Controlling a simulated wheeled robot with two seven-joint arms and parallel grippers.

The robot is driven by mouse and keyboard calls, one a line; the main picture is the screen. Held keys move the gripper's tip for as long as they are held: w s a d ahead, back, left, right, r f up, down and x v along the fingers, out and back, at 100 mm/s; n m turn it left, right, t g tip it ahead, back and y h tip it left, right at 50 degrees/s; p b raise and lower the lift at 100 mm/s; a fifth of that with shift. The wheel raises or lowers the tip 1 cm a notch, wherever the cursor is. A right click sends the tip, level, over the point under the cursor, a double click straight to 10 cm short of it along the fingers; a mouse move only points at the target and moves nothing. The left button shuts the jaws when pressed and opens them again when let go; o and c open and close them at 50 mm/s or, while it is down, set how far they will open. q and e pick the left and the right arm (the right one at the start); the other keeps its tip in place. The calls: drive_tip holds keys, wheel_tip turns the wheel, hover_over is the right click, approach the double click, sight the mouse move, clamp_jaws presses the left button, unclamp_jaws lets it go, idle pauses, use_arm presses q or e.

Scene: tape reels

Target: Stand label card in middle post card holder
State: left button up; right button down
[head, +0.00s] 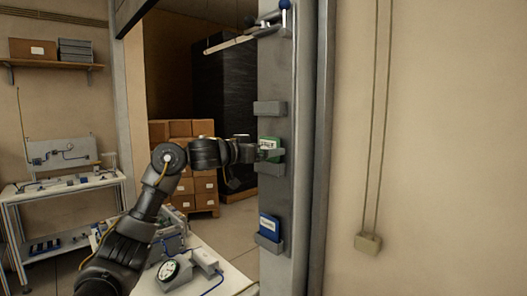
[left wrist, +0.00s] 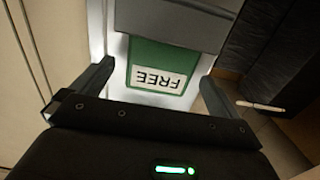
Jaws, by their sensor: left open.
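The green label card (head: 269,144) with a white "FREE" panel stands upright at the middle holder (head: 271,169) on the grey post. In the left wrist view the card (left wrist: 159,55) appears upside down, with its edge at the grey holder (left wrist: 165,22). My left gripper (head: 268,153) is at the card, its arm reaching in from the left. Its fingers (left wrist: 157,82) are open on either side of the card, with gaps visible. How deep the card sits in the holder is hard to tell. My right gripper is out of view.
The upper holder (head: 270,108) on the post is empty. A blue card (head: 269,226) stands in the lower holder (head: 268,244). A barrier arm (head: 232,43) sits near the post's top. A white table (head: 234,281) with a gauge (head: 174,272) stands below my arm.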

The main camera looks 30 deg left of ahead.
use_arm(q)
drive_tip(key=b+v, duration=0.3)
drive_tip(key=v, duration=0.7)
drive_tip(key=shift+b, duration=0.35)
drive_tip(key=shift+s+a+f, duration=0.1)
